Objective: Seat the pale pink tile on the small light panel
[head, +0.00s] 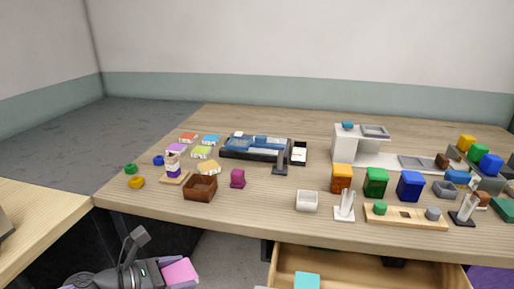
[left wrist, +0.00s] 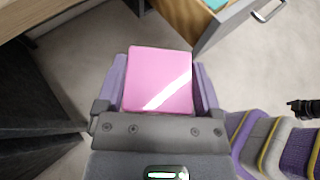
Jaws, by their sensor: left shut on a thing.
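My left gripper (head: 177,275) is low at the front left, below the table edge and over the floor. It is shut on the pale pink tile (head: 180,271). In the left wrist view the flat, square tile (left wrist: 158,78) sits between the two purple fingers of the gripper (left wrist: 160,82), with a bright streak of glare across it. A small whitish panel (head: 299,149) stands by the dark-framed blue tray at the table's back middle; I cannot tell for sure that it is the light panel. The held tile is well away from it. My right gripper does not show.
A dark post (head: 280,160) stands between the blue tray (head: 240,152) and the whitish panel. Several coloured tiles, a brown box (head: 200,188) and a magenta block (head: 237,178) lie at left. An open drawer (head: 345,268) juts out in front, holding a cyan block (head: 306,281).

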